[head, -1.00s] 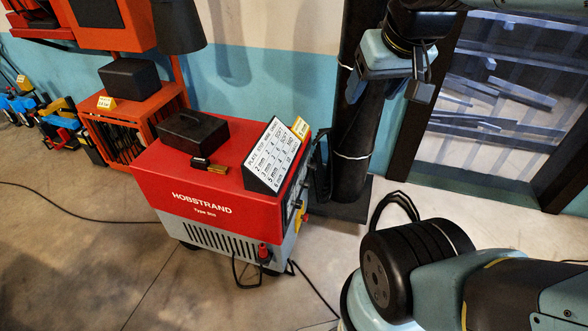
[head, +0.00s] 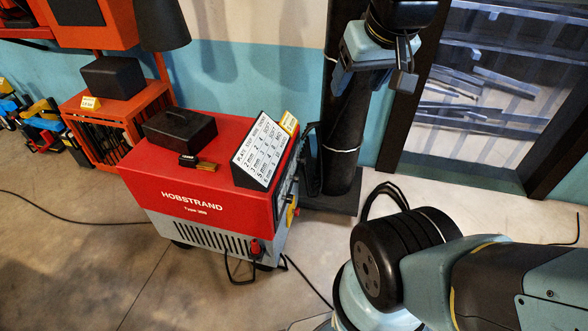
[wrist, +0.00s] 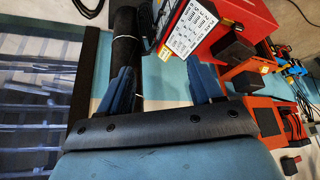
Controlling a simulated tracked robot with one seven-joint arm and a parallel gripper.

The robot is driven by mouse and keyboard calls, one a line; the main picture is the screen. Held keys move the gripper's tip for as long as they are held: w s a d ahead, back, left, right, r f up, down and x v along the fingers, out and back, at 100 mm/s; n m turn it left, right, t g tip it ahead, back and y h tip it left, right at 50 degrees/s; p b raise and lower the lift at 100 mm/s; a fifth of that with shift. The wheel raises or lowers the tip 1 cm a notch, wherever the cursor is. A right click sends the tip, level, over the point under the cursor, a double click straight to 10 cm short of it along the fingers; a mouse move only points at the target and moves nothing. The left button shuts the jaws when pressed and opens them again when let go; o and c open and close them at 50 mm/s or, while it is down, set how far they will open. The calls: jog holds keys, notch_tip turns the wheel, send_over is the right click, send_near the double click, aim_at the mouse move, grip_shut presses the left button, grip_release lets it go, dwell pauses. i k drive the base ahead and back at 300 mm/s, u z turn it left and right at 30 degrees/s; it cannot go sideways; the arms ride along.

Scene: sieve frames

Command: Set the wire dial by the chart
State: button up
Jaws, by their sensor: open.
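The chart (head: 262,148) is a white sloped board with rows of black print on top of the red and grey Hobstrand welder (head: 190,193). The chart also shows in the wrist view (wrist: 187,30), turned on its side. The welder's right-hand panel is seen edge-on in the head view, so I cannot make out the wire dial or its setting. My gripper (head: 385,82) hangs above and to the right of the welder, apart from it. In the wrist view my gripper (wrist: 160,88) has its two blue fingers wide apart with nothing between them.
A black case (head: 178,131) and a small brush (head: 198,162) lie on the welder's top. A dark wrapped column (head: 346,140) stands just behind its right side. An orange cage (head: 112,130) stands to the left.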

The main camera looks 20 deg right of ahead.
aim_at(296, 178)
jog(key=u, duration=0.95)
jog(key=k, duration=1.2)
jog(key=u, duration=0.7)
jog(key=i, duration=0.95)
jog(key=z, duration=1.15)
jog(key=i, duration=1.1)
jog(key=z, duration=0.2)
jog(key=k, duration=0.55)
jog(key=z, duration=0.2)
jog(key=i, duration=0.5)
jog(key=z, duration=0.05)
